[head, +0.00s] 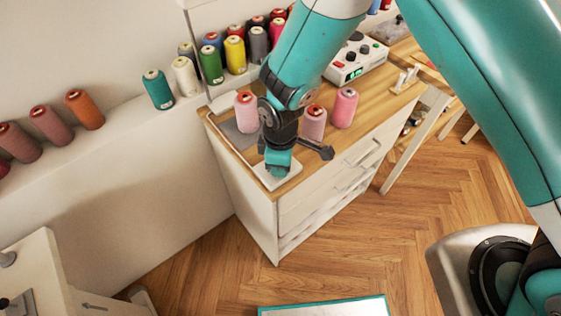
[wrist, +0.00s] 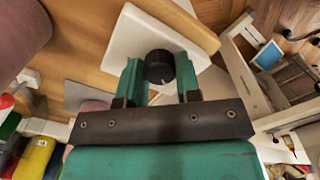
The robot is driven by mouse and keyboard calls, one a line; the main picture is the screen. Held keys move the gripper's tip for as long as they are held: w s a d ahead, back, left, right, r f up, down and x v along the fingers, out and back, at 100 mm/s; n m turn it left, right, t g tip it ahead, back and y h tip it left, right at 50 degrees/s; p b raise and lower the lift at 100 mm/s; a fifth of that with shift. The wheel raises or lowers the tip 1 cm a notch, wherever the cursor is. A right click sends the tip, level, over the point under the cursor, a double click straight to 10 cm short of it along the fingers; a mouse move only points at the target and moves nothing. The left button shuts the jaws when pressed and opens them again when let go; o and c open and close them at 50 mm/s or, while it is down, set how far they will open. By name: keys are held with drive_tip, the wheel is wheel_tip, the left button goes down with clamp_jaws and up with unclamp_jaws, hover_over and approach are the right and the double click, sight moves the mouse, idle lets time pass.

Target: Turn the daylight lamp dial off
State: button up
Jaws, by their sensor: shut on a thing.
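The black round dial (wrist: 159,65) sits on a white base (wrist: 150,32) in the wrist view. My gripper (wrist: 158,74) has one green finger on each side of the dial and is shut on it. A small pale mark shows at the dial's lower edge, too small to read as a setting. In the head view my gripper (head: 278,172) points down onto the white base (head: 289,180) at the near corner of the wooden cabinet top. There the gripper hides the dial. No lit part of the lamp can be made out.
Pink thread spools (head: 345,107) stand close around my gripper on the cabinet top (head: 375,100). A grey flat piece (head: 238,133) lies at its left. A white control box (head: 357,61) stands farther back. More spools (head: 211,63) line the wall ledge.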

idle(0.4)
drive_tip(key=o, duration=0.9)
drive_tip(key=shift+r, duration=0.1)
wheel_tip(320, 180, up, 17)
drive_tip(key=shift+d+r+b, duration=0.1)
drive_tip(key=shift+r+b, duration=0.05)
drive_tip(key=shift+b, duration=0.65)
drive_tip(key=s+d+r+m+y, duration=0.1)
drive_tip(key=s+d+r+m, duration=0.1)
drive_tip(key=s, duration=0.3)
drive_tip(key=s+d+r+m+y, duration=0.1)
drive_tip(key=s+d+r+m, duration=0.2)
drive_tip(key=s+d+r, duration=0.2)
drive_tip(key=s+d+r+m+y, duration=0.2)
drive_tip(key=s+d+r+m, duration=0.1)
drive_tip(key=s, duration=0.3)
drive_tip(key=shift+s+d+r, duration=0.15)
drive_tip(key=shift+d+r, duration=0.4)
drive_tip(key=shift+d, duration=0.2)
